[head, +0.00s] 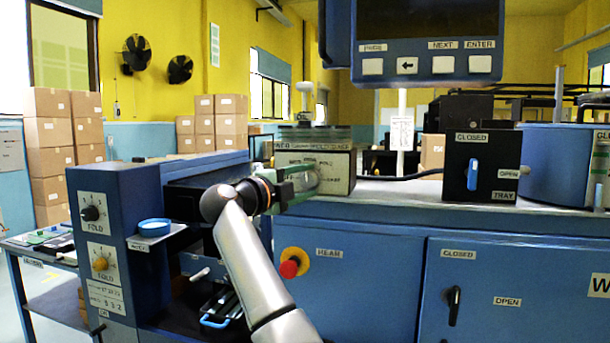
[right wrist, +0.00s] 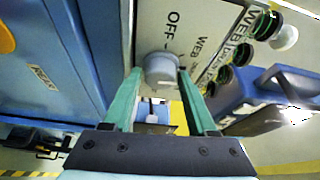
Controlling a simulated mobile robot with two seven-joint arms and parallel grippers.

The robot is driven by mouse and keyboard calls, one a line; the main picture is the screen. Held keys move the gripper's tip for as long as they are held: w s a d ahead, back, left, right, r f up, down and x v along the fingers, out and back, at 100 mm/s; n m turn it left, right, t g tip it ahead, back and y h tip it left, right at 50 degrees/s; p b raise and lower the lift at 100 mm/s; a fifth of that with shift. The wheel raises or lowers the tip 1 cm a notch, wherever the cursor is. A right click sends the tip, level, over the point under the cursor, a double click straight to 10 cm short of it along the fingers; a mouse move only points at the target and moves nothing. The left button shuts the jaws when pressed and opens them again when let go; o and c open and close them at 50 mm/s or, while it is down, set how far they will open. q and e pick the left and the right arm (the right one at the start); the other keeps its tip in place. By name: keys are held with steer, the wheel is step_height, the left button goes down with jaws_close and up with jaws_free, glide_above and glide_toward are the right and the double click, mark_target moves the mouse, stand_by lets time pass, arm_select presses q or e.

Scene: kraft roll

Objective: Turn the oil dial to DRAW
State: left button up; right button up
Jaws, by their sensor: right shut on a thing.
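My right gripper (head: 306,181) reaches a cream-faced box on the blue machine's top in the head view. In the right wrist view its green fingers (right wrist: 160,82) are shut on a round grey dial (right wrist: 161,66), one finger on each side. "OFF" and "WEB" are printed on the pale panel (right wrist: 199,17) around the dial. I cannot read an oil label or DRAW there, and the dial's pointer is not clear. In the head view the fingers cover much of the dial, and the box face (head: 342,172) is partly legible. My left gripper is not in view.
A red button (head: 289,268) on a yellow disc is below. Left is a blue panel with a black knob (head: 90,213) and a yellow knob (head: 100,263). Right is a black box with a blue lever (head: 472,174). A screen unit (head: 425,62) hangs above.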

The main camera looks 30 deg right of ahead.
steer(key=shift+r, duration=0.1)
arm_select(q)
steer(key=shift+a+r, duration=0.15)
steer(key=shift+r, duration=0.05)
arm_select(e)
steer(key=shift+m, duration=0.4)
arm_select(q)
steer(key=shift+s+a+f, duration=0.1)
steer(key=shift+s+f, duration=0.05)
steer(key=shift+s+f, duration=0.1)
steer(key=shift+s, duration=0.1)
arm_select(e)
steer(key=o, duration=1.2)
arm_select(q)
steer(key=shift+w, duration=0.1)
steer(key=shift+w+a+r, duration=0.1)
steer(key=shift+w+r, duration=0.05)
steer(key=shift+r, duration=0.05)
arm_select(e)
steer(key=shift+f, duration=0.25)
